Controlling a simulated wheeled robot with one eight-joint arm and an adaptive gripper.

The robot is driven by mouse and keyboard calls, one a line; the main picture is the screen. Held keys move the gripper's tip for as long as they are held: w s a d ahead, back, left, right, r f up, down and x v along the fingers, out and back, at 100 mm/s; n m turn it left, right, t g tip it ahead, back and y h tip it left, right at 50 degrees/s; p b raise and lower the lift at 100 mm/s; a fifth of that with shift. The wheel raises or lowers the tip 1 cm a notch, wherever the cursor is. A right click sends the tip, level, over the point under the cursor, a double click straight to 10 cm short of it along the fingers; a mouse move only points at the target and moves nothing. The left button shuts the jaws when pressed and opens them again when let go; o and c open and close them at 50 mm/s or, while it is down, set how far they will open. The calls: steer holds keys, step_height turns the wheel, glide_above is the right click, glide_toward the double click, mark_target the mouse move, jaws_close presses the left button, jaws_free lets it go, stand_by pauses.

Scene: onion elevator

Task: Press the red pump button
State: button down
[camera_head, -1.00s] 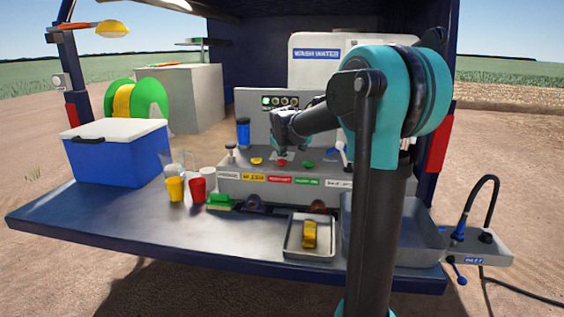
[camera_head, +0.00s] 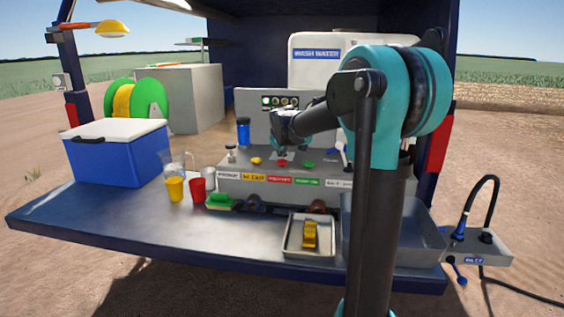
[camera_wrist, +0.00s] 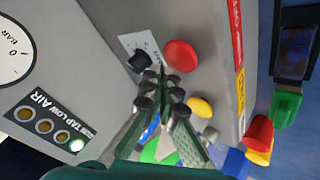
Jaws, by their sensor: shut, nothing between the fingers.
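The red button (camera_head: 282,163) sits on top of the grey control box (camera_head: 232,185), between a yellow button (camera_head: 257,161) and a green one (camera_head: 308,164). My gripper (camera_head: 281,152) points down just above the red button. In the wrist view, the red button (camera_wrist: 181,55) is a round dome right beside my shut, empty fingertips (camera_wrist: 162,74). I cannot tell whether they touch it. A black knob (camera_wrist: 139,61) is on the other side of the fingertips. The yellow button (camera_wrist: 199,107) is partly behind a finger.
An upright panel (camera_head: 252,120) with a lit green lamp (camera_wrist: 62,136) and a gauge (camera_wrist: 12,50) stands behind the buttons. A blue bottle (camera_head: 243,131) stands at the left. Cups (camera_head: 197,190), a jug and a tray (camera_head: 292,246) are on the counter in front.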

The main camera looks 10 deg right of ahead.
mark_target(282, 161)
steer(key=shift+f, duration=0.1)
steer(key=shift+f, duration=0.35)
steer(key=shift+f, duration=0.55)
stand_by(0.8)
stand_by(0.4)
steer(key=shift+r, duration=1)
steer(key=shift+r, duration=2.55)
